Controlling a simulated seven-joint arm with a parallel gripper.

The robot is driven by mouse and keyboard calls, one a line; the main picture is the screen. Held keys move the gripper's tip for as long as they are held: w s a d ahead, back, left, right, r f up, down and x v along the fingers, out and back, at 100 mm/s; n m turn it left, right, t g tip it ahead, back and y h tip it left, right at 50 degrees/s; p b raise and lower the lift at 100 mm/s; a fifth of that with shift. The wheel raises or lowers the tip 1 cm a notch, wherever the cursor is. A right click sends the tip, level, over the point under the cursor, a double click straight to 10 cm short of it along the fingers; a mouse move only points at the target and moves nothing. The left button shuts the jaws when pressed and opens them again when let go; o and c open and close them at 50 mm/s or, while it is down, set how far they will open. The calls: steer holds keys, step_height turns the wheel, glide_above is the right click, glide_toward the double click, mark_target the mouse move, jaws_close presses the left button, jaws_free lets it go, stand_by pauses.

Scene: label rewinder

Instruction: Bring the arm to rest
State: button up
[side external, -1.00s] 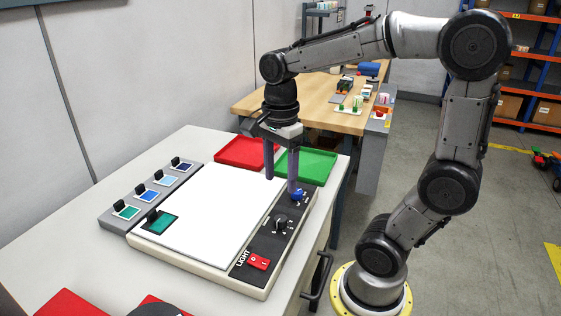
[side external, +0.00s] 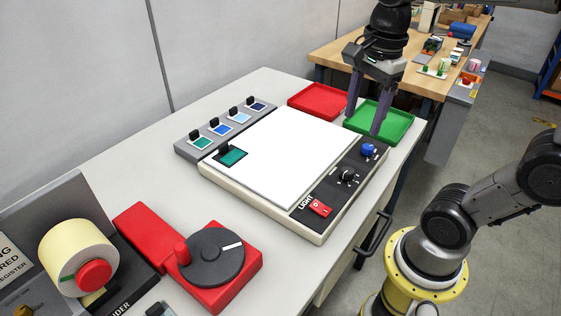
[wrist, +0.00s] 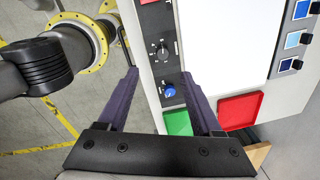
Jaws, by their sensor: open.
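My gripper (side external: 364,125) is open and empty, pointing down above the far right end of the light panel (side external: 281,160). In the wrist view, my gripper (wrist: 162,76) has its two dark fingers spread wide, with nothing between the tips. A blue knob (side external: 368,150) sits on the panel's dark control strip just below the fingertips; the wrist view also shows this knob (wrist: 169,92). The fingers look apart from it. My upper arm links are cut off by the top of the side view.
A green tray (side external: 398,126) and a red tray (side external: 318,99) lie behind the panel. A black knob (side external: 347,175) and red light switch (side external: 320,208) are on the strip. A label rewinder (side external: 212,262) stands at front left. A wooden bench (side external: 400,80) is behind.

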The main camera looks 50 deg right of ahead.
steer(key=s+a+f+n+t, duration=0.1)
steer(key=s+f+n+t, duration=0.1)
steer(key=n, duration=0.8)
steer(key=s+a+f+n+t, duration=0.2)
steer(key=s+n, duration=0.1)
steer(key=n, duration=0.8)
steer(key=shift+a+t, duration=0.25)
steer(key=shift+t, duration=0.05)
